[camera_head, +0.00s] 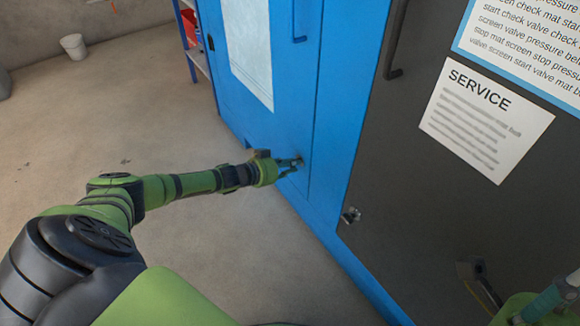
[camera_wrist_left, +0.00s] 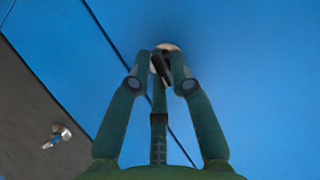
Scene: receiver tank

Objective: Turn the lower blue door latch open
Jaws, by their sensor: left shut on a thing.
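The blue door (camera_head: 262,100) fills the upper middle of the head view. Its lower latch (camera_head: 300,160) is a small metal piece near the door's lower right edge. My left gripper (camera_head: 292,164) reaches it from the left, with its fingers at the latch. In the left wrist view, the fingers of my left gripper (camera_wrist_left: 161,70) are closed on the latch's dark tab, and part of its pale round base (camera_wrist_left: 168,47) shows behind them. The fingers hide most of the latch.
A dark grey panel (camera_head: 400,150) stands right of the blue door, with its own latch (camera_head: 350,215), a SERVICE sheet (camera_head: 485,120) and a dark handle (camera_head: 392,72). A white bucket (camera_head: 73,46) stands far left.

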